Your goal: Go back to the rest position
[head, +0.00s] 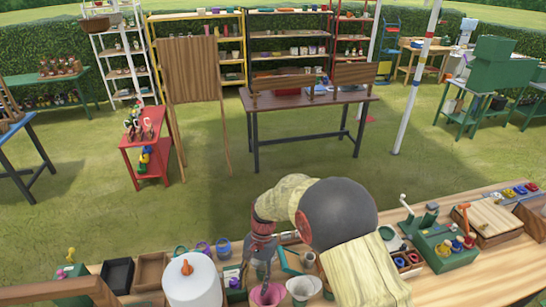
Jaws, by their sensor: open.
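My gripper (262,272) points down over the near wooden table (492,278), left of my arm's dark round joint. Its fingers are open. A pink cup (267,295) is just below the fingertips. I cannot tell whether the fingers touch it. A whitish cup (303,288) stands just right of the pink one. My arm hides the middle of the table.
A white cylinder with an orange knob (191,282) stands left of my gripper. Small purple and blue pots (223,246) are behind it. A green device with handles (437,252) stands at right. Open grass (300,175) lies beyond the table.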

